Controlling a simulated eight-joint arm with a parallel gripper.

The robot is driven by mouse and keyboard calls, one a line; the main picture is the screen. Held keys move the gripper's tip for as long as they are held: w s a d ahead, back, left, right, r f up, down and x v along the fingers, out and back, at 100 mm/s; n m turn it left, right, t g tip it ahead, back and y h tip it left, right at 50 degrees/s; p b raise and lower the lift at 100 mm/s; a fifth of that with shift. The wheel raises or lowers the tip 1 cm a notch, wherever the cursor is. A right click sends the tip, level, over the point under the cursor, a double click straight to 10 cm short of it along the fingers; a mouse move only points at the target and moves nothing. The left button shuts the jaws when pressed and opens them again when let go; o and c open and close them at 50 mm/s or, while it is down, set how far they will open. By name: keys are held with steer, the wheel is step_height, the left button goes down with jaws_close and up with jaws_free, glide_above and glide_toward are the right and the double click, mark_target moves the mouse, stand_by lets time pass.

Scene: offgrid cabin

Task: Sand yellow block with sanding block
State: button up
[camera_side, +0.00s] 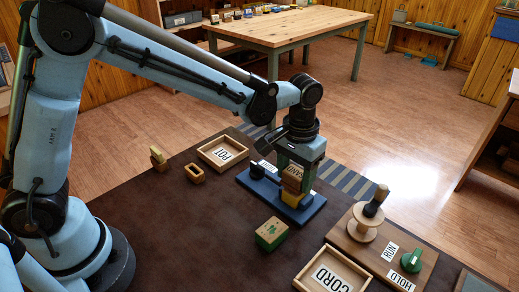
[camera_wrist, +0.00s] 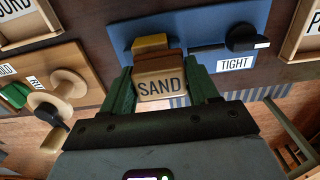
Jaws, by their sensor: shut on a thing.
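My gripper (camera_side: 293,163) is shut on the wooden sanding block (camera_wrist: 160,84), which carries the label SAND. It also shows in the side view (camera_side: 292,178), between my fingers. The yellow block (camera_side: 291,199) stands on a blue board (camera_side: 312,212), directly under the sanding block. The two look to be touching or nearly so. In the wrist view the yellow block (camera_wrist: 150,42) shows just beyond the sanding block, partly hidden by it. A black knob (camera_wrist: 242,38) on the blue board (camera_wrist: 205,24) points at the label TIGHT (camera_wrist: 234,63).
A green-and-tan block (camera_side: 271,233) lies in front of the board. Small wooden pieces (camera_side: 195,173) and the POT tray (camera_side: 223,154) are left. The CORD tray (camera_side: 331,272) and a wooden panel (camera_side: 352,237) with spool and green RUN/HOLD knob are right. The table's left front is clear.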

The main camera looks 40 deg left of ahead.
steer(key=shift+d, duration=0.45)
steer(key=shift+d, duration=0.2)
steer(key=shift+d, duration=0.6)
steer(key=shift+a, duration=0.15)
steer(key=shift+a, duration=0.75)
steer(key=shift+a, duration=0.15)
steer(key=shift+a, duration=0.6)
